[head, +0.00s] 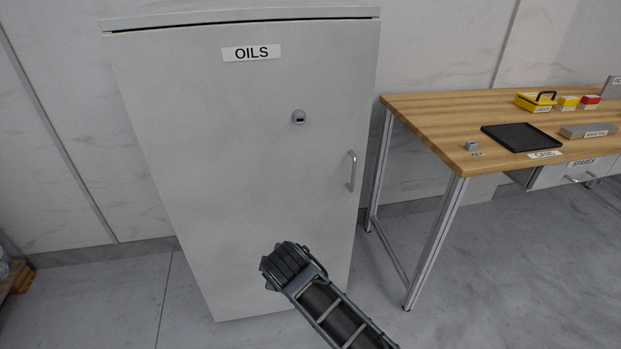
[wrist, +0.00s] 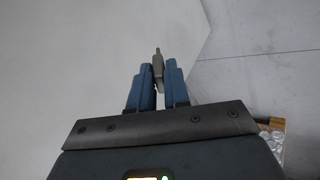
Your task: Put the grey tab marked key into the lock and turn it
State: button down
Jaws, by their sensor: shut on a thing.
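My gripper (wrist: 158,76) is shut on a small grey tab (wrist: 158,58), which sticks out beyond the blue fingertips in the wrist view. In the head view my arm's end is in front of the lower part of a tall grey cabinet (head: 215,150) labelled OILS; the fingers and tab cannot be made out there. The lock (head: 299,117) is a round grey boss with a dark slot on the upper right of the closed door. It is well above my gripper, and the tab is apart from it.
A door handle (head: 351,171) is below and right of the lock. A wooden workbench (head: 420,112) at right bears a small grey block (head: 471,146) by a KEY label, a black tray (head: 521,137) and yellow and red boxes. Floor between cabinet and bench is clear.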

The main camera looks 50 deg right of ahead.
jog(key=w+d+r+n+t+b, duration=0.1)
jog(key=d+r+n+t, duration=0.2)
jog(key=r, duration=1)
jog(key=d+r+n+t+h+b, duration=0.1)
jog(key=d+r+n+t, duration=0.3)
jog(key=d+r+t, duration=0.4)
notch_tip(320, 180, up, 6)
jog(key=d, duration=0.2)
jog(key=shift+w+d+n+h, duration=0.3)
jog(key=shift+w+d, duration=0.05)
jog(key=shift+d+f+b, duration=0.1)
jog(key=shift+b, duration=0.7)
jog(key=shift+w+d+b, duration=0.4)
jog(key=shift+w+d, duration=0.1)
jog(key=shift+w, duration=0.3)
jog(key=shift+w+d+b, duration=0.4)
jog(key=shift+w+d, duration=0.15)
jog(key=shift+w, duration=0.2)
jog(key=shift+w+d+b, duration=0.4)
jog(key=shift+w+d, duration=0.1)
jog(key=shift+w, duration=0.3)
jog(key=shift+b, duration=0.85)
jog(key=shift+w+d+b, duration=0.45)
jog(key=shift+w+d, duration=0.05)
jog(key=shift+w, duration=0.2)
jog(key=shift+w+d+b, duration=0.45)
jog(key=shift+w, duration=0.2)
